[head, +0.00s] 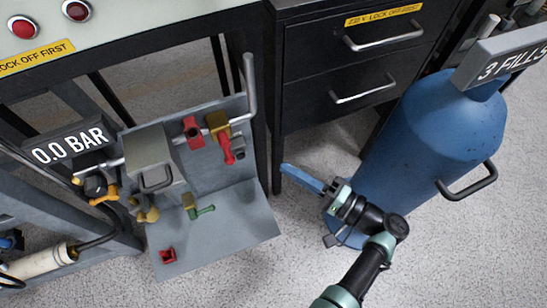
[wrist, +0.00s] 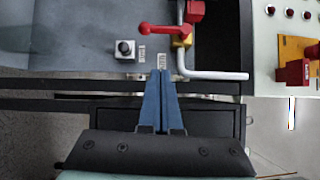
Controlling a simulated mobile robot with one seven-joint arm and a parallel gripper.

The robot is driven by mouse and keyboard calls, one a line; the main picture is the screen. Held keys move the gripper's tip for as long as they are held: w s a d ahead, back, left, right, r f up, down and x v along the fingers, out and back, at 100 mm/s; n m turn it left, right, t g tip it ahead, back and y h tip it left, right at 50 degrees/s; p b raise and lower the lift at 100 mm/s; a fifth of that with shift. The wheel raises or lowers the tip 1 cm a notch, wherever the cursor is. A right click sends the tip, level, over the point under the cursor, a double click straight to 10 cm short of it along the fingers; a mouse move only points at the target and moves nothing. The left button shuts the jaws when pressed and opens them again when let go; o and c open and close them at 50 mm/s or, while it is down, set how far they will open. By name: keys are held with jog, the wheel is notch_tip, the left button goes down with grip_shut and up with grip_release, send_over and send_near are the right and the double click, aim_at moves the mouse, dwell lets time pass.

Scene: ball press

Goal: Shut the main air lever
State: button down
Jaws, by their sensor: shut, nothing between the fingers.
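A red lever (head: 226,149) hangs down from a brass valve (head: 217,122) on the pipe at the right of the grey panel. In the wrist view the red lever (wrist: 163,30) points left from its brass body (wrist: 182,41). I take it for the main air lever; no label naming it is readable. My gripper (head: 285,168) is right of the panel, apart from the lever. Its blue fingers are together and empty. In the wrist view the fingertips (wrist: 160,72) lie below the lever in the picture, not touching it.
A grey pipe (head: 250,85) rises beside the valve. A red block (head: 192,132) sits left of it. A green handle (head: 205,210) and yellow lever (head: 104,199) are lower. A gauge sign (head: 70,145) reads 0.0 BAR. A blue cylinder (head: 430,140) and black drawers (head: 350,70) stand right.

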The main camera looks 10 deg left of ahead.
jog(key=shift+v, duration=1.15)
jog(key=w+d+r+n+t+h, duration=0.3)
jog(key=w+r+t+h, duration=0.2)
jog(key=w+r+h, duration=0.9)
jog(key=w+r+n+t+y, duration=0.1)
jog(key=w+r+t, duration=0.25)
jog(key=r, duration=1.25)
jog(key=s+r+t+h, duration=0.1)
jog(key=s+r+t, duration=0.2)
jog(key=r, duration=0.6)
jog(key=s+r+t+h, duration=0.1)
jog(key=s+r+t, duration=0.3)
jog(key=r, duration=0.4)
jog(key=s+a+r+t+h, duration=0.2)
jog(key=s+r+t, duration=0.4)
jog(key=s+r, duration=0.8)
notch_tip(320, 180, up, 27)
jog(key=p, duration=2.7)
jog(key=shift+w+p, duration=0.4)
jog(key=shift+w, duration=0.05)
